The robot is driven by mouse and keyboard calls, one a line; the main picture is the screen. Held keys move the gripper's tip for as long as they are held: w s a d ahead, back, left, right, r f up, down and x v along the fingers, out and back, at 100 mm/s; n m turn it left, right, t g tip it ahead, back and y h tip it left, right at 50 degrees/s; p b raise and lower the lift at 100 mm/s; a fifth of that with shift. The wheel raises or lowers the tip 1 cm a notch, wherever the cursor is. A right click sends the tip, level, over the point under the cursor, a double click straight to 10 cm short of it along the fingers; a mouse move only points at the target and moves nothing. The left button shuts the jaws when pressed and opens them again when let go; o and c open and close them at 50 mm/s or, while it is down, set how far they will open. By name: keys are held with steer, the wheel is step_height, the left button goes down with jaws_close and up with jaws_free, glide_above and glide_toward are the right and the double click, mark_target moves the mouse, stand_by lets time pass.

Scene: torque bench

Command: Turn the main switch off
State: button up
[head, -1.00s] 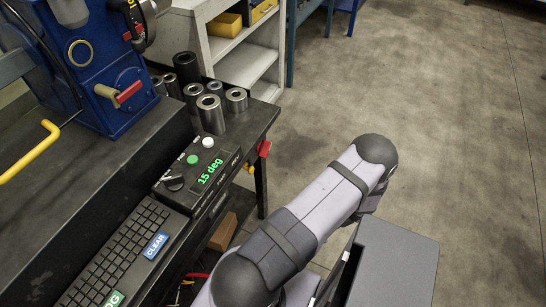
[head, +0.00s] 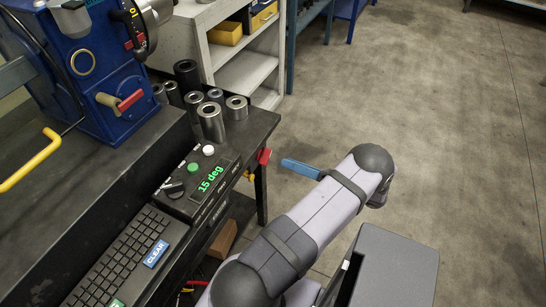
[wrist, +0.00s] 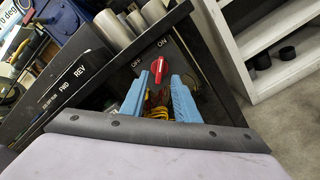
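The main switch (wrist: 156,95) is a red handle on a dark plate marked OFF and ON. In the wrist view its upper end points roughly toward the ON mark. In the head view the red switch (head: 264,156) shows at the right end of the bench. My gripper (wrist: 157,77) is open, with two blue fingers on either side of the switch in the wrist view. In the head view a blue finger of my gripper (head: 286,163) reaches left toward the switch, with a gap between them. The other finger is hidden there.
Metal sockets (head: 211,122) stand on the bench corner above the switch. A control box (head: 200,183) reading 15 deg and a keyboard (head: 118,258) lie along the bench. A grey shelf (head: 243,60) stands behind. Yellow and red cables (wrist: 158,106) show below the switch.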

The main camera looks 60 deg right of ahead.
mark_target(264, 156)
steer(key=w+p, duration=0.1)
steer(key=w, duration=0.6)
steer(key=shift+s, duration=0.1)
jaws_close()
